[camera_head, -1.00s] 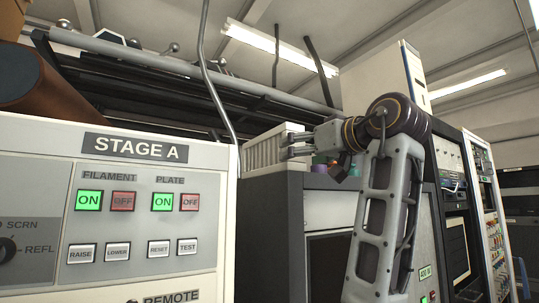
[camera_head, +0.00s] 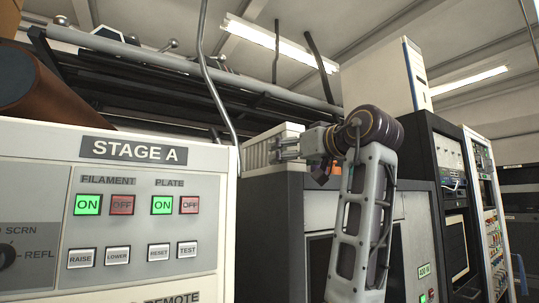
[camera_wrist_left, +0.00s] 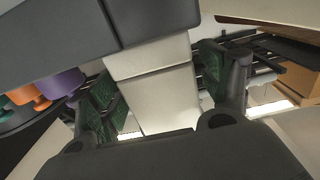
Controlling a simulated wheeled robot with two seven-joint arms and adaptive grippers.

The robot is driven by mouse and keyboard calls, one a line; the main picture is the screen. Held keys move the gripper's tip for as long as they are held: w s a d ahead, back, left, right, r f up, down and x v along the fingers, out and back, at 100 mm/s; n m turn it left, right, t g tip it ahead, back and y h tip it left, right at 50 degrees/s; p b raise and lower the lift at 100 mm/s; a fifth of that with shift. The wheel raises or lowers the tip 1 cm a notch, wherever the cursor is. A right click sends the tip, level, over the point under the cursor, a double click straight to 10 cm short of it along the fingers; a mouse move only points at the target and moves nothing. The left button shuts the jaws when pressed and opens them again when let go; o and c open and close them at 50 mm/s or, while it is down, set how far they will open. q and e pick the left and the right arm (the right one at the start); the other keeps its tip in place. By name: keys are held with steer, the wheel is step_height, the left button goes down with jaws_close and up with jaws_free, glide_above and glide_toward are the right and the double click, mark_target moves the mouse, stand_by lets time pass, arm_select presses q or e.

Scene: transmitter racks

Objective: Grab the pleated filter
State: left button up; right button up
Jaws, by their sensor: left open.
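The pleated filter (camera_head: 257,153) is an off-white ribbed block on top of a grey cabinet, left of centre in the head view. My left gripper (camera_head: 277,149) is at its right side, fingers pointing left and overlapping its edge in the picture. The fingers are apart. In the left wrist view a pale block (camera_wrist_left: 155,88), seemingly the filter, shows between the open fingers (camera_wrist_left: 160,95) with their green pads. I cannot tell whether the pads touch it. My right gripper is not in view.
The STAGE A panel (camera_head: 120,210) stands close at the left front. The grey cabinet (camera_head: 280,215) is below the filter. A thin pole (camera_head: 215,85) rises left of the filter. Purple (camera_wrist_left: 62,82), orange and green objects lie beside the gripper in the wrist view.

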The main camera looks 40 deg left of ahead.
arm_select(q)
steer(key=shift+w+a+r+p, duration=0.15)
steer(key=shift+a+p, duration=0.05)
steer(key=shift+a, duration=0.2)
steer(key=shift+w+a+r+p, duration=0.1)
steer(key=shift+a+p, duration=0.05)
steer(key=shift+a, duration=0.2)
steer(key=shift+x, duration=1.1)
steer(key=shift+f, duration=0.15)
steer(key=shift+d, duration=0.1)
steer(key=c, duration=0.9)
steer(key=shift+c, duration=0.2)
